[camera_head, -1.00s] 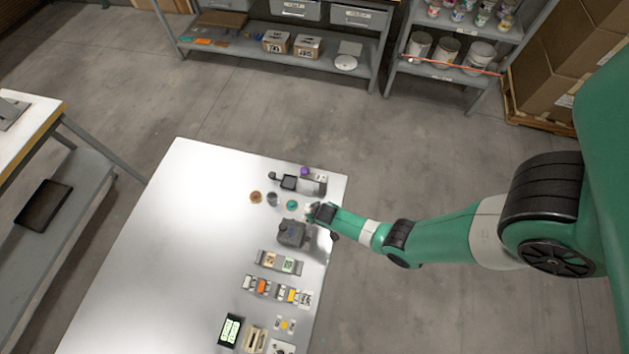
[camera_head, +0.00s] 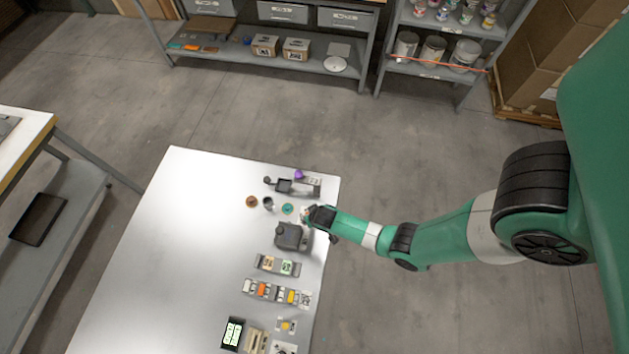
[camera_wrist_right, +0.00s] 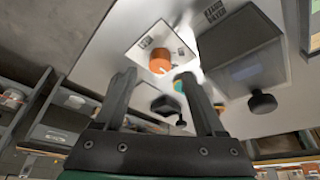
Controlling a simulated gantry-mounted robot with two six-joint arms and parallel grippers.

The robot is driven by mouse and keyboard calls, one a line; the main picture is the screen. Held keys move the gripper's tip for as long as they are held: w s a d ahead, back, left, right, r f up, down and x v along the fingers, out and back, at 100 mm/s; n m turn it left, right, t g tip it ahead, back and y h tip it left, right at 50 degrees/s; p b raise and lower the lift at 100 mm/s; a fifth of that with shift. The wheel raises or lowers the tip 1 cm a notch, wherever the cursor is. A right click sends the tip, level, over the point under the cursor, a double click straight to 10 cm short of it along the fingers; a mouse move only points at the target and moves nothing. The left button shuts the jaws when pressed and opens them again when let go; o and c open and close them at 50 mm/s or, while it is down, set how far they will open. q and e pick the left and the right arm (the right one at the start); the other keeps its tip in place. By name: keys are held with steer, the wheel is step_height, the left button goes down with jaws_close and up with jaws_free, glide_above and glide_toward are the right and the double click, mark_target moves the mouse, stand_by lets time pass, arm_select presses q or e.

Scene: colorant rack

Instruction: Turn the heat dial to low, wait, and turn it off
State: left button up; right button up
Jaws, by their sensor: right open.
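An orange round dial (camera_wrist_right: 160,61) on a white plate with small printed labels (camera_wrist_right: 143,42) shows in the right wrist view; I cannot read its setting. My right gripper (camera_wrist_right: 157,77) is open, with its two fingers spread toward the dial and nothing between them. In the head view the right gripper (camera_head: 312,215) hangs over the table's right side, beside a dark grey box (camera_head: 290,237); it hides most of the dial there. The grey box (camera_wrist_right: 240,55) with a black knob (camera_wrist_right: 262,103) stands beside the dial plate in the wrist view. My left gripper is not in view.
The white table (camera_head: 180,250) is bare on its left half. A black device with a purple knob (camera_head: 298,174) and small round pots (camera_head: 268,203) stand behind the gripper.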

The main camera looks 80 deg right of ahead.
steer(key=p+v, duration=0.3)
steer(key=v, duration=0.4)
steer(key=shift+r+p, duration=0.2)
steer(key=shift+p, duration=0.15)
steer(key=shift+a, duration=0.1)
